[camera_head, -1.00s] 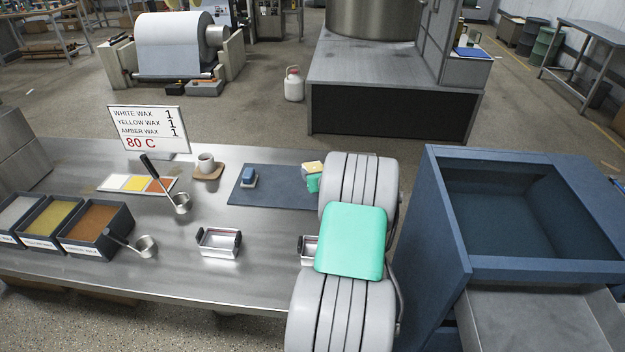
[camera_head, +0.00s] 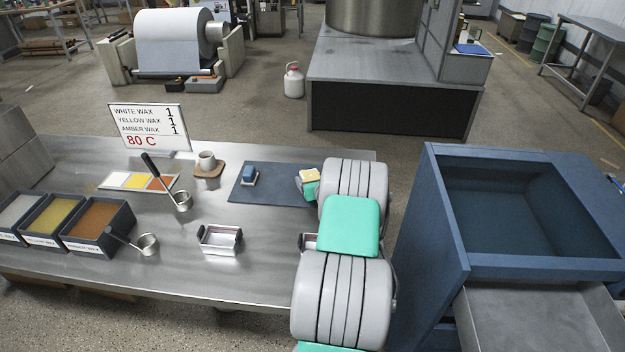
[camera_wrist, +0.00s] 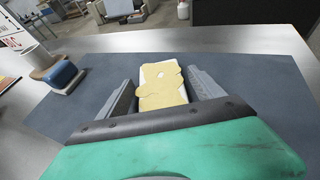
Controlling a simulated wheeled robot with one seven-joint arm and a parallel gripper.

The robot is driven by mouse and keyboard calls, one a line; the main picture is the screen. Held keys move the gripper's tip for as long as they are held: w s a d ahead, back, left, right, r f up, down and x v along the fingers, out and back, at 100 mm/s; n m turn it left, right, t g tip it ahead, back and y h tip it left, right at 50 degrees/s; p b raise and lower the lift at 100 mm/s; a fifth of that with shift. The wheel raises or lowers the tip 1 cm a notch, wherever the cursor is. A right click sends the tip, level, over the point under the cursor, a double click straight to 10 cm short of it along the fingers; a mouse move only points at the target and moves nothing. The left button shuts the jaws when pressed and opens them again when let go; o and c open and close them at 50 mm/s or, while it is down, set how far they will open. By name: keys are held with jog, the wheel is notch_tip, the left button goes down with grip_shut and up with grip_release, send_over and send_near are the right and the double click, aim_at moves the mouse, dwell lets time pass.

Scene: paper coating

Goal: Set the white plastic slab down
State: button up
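The white plastic slab (camera_wrist: 160,84) lies between the fingers of my gripper (camera_wrist: 162,92) in the wrist view, with an uneven yellow layer over most of its top and white showing at its edges. The fingers stand apart, with narrow gaps beside the slab. The slab (camera_head: 310,175) also shows in the head view over the right part of the dark blue-grey mat (camera_head: 275,197). It looks level and appears to rest on the mat, but its underside is hidden. My gripper (camera_head: 308,184) is partly hidden behind my arm in the head view.
A blue block (camera_head: 249,173) on a pale base sits left on the mat, with bare mat between. A cup (camera_head: 206,160) on a brown coaster, a ladle (camera_head: 183,201), a metal tray (camera_head: 220,240) and wax bins (camera_head: 97,226) stand farther left. A blue basin (camera_head: 450,215) is to the right.

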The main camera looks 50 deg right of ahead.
jog(key=shift+o, duration=0.2)
jog(key=shift+r, duration=0.3)
jog(key=v, duration=1.2)
jog(key=shift+f+b, duration=0.15)
jog(key=shift+b, duration=0.2)
jog(key=w+a+r+n+g+y, duration=0.2)
jog(key=w+a+r+n+y, duration=0.1)
jog(key=a+n, duration=0.9)
jog(key=w+a+r+n+g+y, duration=0.1)
jog(key=w+a+r+n+y, duration=0.15)
jog(key=a+n, duration=0.9)
jog(key=s+a+r+n+g, duration=0.2)
jog(key=s+a+n, duration=0.6)
jog(key=a+n, duration=0.1)
jog(key=s+a+r+n+g+y, duration=0.1)
jog(key=s+a+r+n+g, duration=0.2)
jog(key=s+a+n, duration=0.5)
jog(key=shift+s+a+n, duration=0.15)
jog(key=shift+a+n, duration=0.6)
jog(key=shift+n, duration=0.1)
